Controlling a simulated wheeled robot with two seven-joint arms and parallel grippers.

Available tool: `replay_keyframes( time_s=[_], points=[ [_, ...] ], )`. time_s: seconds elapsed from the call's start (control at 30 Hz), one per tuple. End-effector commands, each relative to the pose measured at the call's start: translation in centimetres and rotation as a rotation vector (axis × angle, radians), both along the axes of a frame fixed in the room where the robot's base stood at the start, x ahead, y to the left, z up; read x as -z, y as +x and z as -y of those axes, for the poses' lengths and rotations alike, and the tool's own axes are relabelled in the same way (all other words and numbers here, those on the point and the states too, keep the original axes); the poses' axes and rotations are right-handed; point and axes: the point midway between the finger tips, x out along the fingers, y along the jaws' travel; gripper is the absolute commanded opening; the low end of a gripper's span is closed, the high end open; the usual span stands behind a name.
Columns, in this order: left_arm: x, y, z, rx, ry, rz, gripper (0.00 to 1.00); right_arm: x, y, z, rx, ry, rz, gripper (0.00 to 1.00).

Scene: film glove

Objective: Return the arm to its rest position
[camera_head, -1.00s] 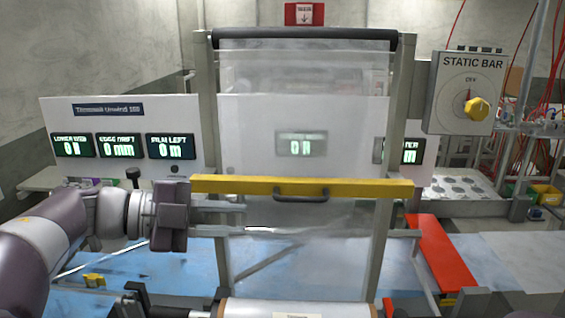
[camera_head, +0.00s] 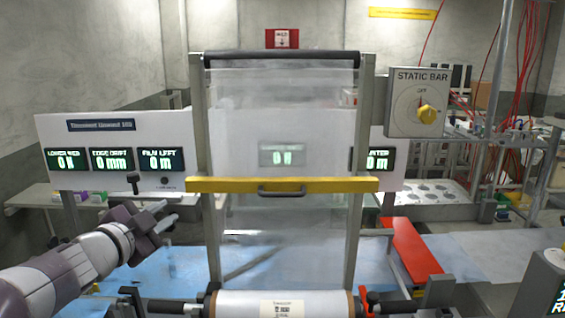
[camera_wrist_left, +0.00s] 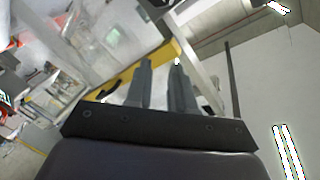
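My left arm comes in from the lower left in the head view. Its gripper (camera_head: 166,215) is in the air in front of the white display panel, left of the clear film and below the level of the yellow bar (camera_head: 230,185). In the left wrist view the two fingers of my left gripper (camera_wrist_left: 163,80) stand apart with nothing between them. The yellow bar with a dark handle (camera_head: 281,190) crosses the film (camera_head: 290,130). My right gripper does not show.
The white panel (camera_head: 105,180) carries several lit displays. A film roll (camera_head: 240,305) lies low in front. A red plate (camera_head: 412,250) is at right, and blue sheeting (camera_head: 185,268) lies on the surface below.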

Motion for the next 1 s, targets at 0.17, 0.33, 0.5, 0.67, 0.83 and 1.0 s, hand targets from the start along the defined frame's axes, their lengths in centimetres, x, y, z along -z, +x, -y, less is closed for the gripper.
replay_keyframes(
  time_s=[0.17, 0.33, 0.5, 0.67, 0.83, 1.0],
  points=[
    [10.2, -1.9, -4.8, -0.417, -0.193, -0.332, 0.23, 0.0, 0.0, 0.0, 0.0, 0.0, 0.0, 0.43],
    [23.0, -11.7, -3.6, -0.753, -0.374, -0.868, 0.23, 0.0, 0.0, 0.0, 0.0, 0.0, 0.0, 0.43],
    [28.9, -21.1, 1.3, -0.892, -0.47, -1.268, 0.23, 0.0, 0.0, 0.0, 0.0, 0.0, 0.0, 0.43],
    [30.3, -23.6, 4.4, -0.862, -0.443, -1.365, 0.23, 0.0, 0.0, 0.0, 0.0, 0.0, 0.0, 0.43],
    [30.3, -23.5, 4.6, -0.854, -0.437, -1.363, 0.23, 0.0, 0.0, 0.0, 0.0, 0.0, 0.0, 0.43],
    [30.3, -23.4, 4.5, -0.854, -0.437, -1.361, 0.23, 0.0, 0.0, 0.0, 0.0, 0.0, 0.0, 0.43]
  ],
)
